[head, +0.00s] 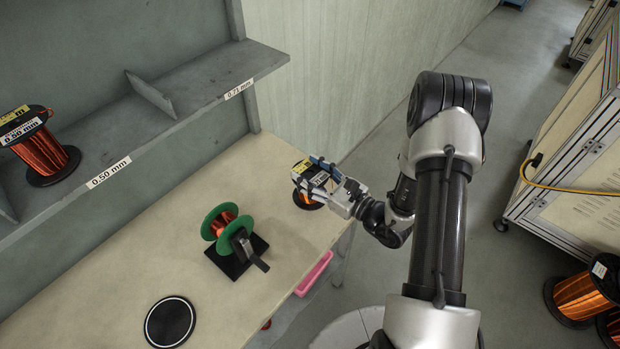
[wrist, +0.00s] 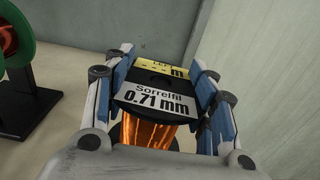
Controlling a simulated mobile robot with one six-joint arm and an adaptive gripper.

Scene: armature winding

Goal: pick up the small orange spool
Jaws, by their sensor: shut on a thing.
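The small orange spool (wrist: 150,132) has copper-orange wire and a black top flange with a label reading "Sorrelfil 0.71 mm". In the wrist view it sits between the blue-padded fingers of my gripper (wrist: 165,95), which is shut on it. In the head view my gripper (head: 320,178) is at the bench's far right end, with the spool (head: 306,201) partly hidden by the fingers. The spool looks upright; I cannot tell whether its lower flange touches the bench.
A green reel on a black stand (head: 226,228) is on the bench (head: 180,245), left of my gripper. A round black disc (head: 170,322) lies nearer. A grey shelf (head: 150,120) above the bench holds a larger copper spool (head: 43,153). A pink bin (head: 314,274) shows below the bench edge.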

